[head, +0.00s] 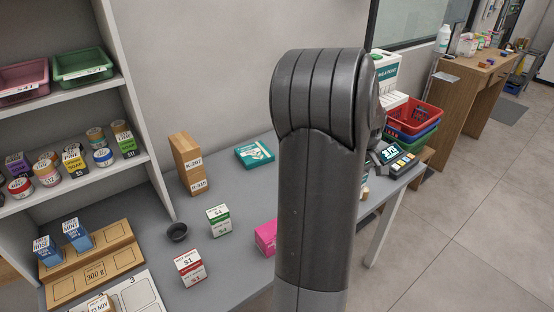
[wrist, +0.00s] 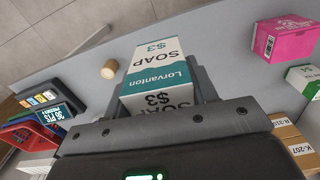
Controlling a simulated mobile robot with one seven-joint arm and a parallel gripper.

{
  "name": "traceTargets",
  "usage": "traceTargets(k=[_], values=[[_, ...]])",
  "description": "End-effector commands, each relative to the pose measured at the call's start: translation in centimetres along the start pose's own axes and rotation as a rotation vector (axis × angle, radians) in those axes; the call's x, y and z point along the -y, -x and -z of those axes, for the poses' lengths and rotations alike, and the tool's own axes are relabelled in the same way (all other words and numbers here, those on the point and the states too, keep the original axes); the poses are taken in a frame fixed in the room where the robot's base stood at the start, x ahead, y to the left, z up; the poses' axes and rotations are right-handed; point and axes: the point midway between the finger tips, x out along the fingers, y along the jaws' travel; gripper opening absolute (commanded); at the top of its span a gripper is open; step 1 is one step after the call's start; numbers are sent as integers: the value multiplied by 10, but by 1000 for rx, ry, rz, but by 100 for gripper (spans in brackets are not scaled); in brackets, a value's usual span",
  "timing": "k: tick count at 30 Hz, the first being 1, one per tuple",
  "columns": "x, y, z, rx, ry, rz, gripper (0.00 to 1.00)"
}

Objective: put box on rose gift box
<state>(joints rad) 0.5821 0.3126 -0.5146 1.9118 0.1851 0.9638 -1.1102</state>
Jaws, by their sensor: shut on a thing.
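A white and teal soap box (wrist: 160,72) marked "Lorvanton SOAP $3" sits between the two fingers of my gripper (wrist: 160,92) in the wrist view. My gripper is shut on it; its height over the counter is hard to tell. The rose gift box (wrist: 284,40) is a bright pink box on the counter, to the right of my gripper and apart from it. In the head view the pink box (head: 265,236) is partly hidden by my arm.
A payment terminal (head: 388,154) and stacked baskets (head: 412,118) stand at the right.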

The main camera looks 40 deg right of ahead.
Motion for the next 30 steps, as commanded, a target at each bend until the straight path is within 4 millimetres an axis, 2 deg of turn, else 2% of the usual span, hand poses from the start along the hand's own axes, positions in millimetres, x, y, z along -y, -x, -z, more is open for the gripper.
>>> traceTargets(k=[5,13,18,24,30], values=[[-15,10,52,0,20,-2,29],[-24,23,161,-1,52,-1,29],[-16,27,226,-1,67,0,29],[2,29,293,-2,77,0,29],[19,29,336,-2,77,0,29]])
